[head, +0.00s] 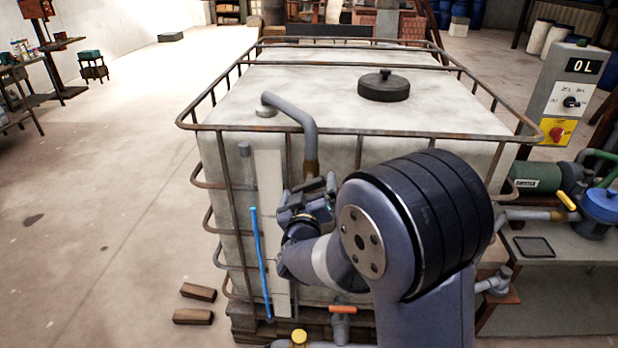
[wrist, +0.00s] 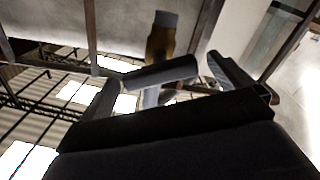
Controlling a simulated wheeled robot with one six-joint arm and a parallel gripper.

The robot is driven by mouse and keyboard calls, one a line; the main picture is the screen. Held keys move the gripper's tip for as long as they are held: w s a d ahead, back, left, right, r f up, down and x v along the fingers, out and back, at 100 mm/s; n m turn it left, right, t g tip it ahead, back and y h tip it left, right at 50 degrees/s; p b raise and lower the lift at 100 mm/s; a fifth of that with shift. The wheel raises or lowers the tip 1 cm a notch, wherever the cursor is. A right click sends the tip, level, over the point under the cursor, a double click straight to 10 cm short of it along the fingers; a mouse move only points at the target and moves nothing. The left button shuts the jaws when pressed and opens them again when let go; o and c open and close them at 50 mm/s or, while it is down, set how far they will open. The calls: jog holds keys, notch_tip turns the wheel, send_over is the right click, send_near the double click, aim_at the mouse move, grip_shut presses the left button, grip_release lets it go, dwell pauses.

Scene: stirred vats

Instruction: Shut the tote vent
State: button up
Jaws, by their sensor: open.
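The tote (head: 250,85) is a large whitish tank in a rusty cage. A grey vent pipe (head: 295,108) rises from its top left and bends down over the front edge to a brass fitting (head: 311,168). The fitting also shows in the wrist view (wrist: 163,38). Below it a grey bar, seemingly the vent's handle (wrist: 152,74), lies crosswise. My gripper (head: 312,188) is at the tote's front, just below the fitting. Its fingers (wrist: 165,85) are open, one on each side of the bar; I cannot tell whether they touch it. My arm hides part of the tote's front.
A blue strip (head: 260,262) runs down the tote's front left of my gripper. An orange-handled valve (head: 343,310) and a yellow cap (head: 299,336) are below. A panel reading 0 L (head: 572,92) and a green pump (head: 538,178) stand right. The floor at left is mostly clear.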

aim_at(308, 189)
jog(key=shift+w+p, duration=0.3)
jog(key=shift+w, duration=1.65)
jog(key=shift+c, duration=0.5)
jog(key=c, duration=0.9)
